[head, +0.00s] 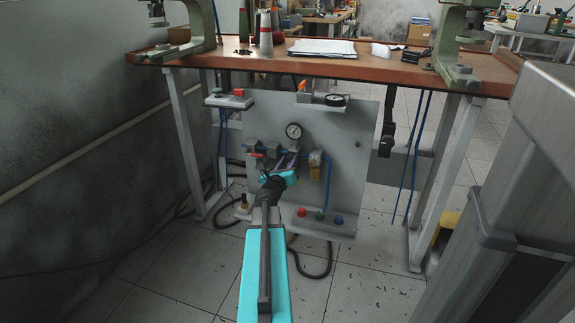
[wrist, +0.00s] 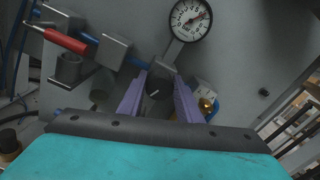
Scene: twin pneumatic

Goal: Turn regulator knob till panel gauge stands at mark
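The round white panel gauge (head: 293,131) is on the grey upright panel under the bench. In the wrist view the gauge (wrist: 190,18) is seen close up at the top; its needle seems to point to the upper right, near a reddish mark. Below it is the grey regulator body (wrist: 162,68). The dark regulator knob (wrist: 154,93), with a short white line, lies between the two purple fingers of my gripper (wrist: 158,85). Whether both fingers touch it is unclear. In the head view my gripper (head: 290,161) is at the panel below the gauge, and my wrist hides the knob.
A red-handled valve (wrist: 52,38) on a blue pipe is left of my gripper. A yellow-bowled unit (head: 315,160) is close on the right. Red, green and blue buttons (head: 320,216) line the panel's lower ledge. The bench top (head: 360,66) overhangs above.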

